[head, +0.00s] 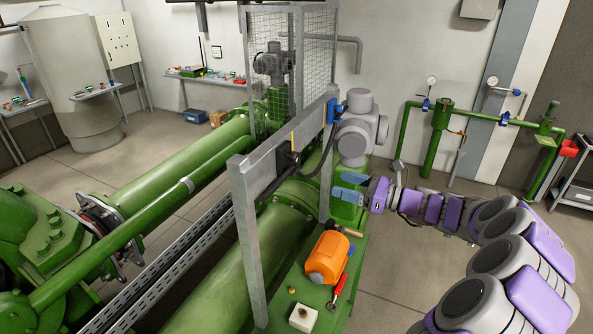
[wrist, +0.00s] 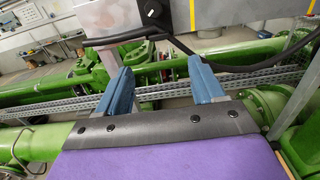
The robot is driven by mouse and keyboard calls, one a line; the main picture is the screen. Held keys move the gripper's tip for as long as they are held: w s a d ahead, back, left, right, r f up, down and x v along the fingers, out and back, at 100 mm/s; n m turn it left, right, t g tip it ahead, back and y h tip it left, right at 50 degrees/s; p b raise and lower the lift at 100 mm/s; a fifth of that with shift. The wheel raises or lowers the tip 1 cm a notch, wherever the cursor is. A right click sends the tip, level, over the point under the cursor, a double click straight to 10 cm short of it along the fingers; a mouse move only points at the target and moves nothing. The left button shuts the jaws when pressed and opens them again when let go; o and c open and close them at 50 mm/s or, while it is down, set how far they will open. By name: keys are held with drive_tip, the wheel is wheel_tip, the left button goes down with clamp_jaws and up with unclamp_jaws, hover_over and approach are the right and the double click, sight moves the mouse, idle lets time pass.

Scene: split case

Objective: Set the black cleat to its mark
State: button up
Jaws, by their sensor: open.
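The black cleat (head: 284,159) sits on the grey metal panel (head: 258,172) of an upright frame, and a black cable runs from it to the right. In the wrist view a black fitting with the cable, which looks like the cleat (wrist: 154,12), is at the top edge and partly cut off. My gripper (head: 349,187) has blue fingers and is open and empty, to the right of and below the cleat, apart from it. In the wrist view the fingers (wrist: 163,82) are spread below the cable.
A grey valve actuator (head: 357,137) stands behind my gripper. An orange rounded object (head: 328,258), a red-handled tool (head: 340,290) and a white block (head: 302,318) rest on the green base below. Green pipes (head: 190,150) and a perforated cable tray (head: 165,272) run left of the frame.

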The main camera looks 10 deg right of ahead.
sight(297, 171)
drive_tip(key=p+x, duration=0.1)
drive_tip(key=x, duration=1.3)
clamp_jaws()
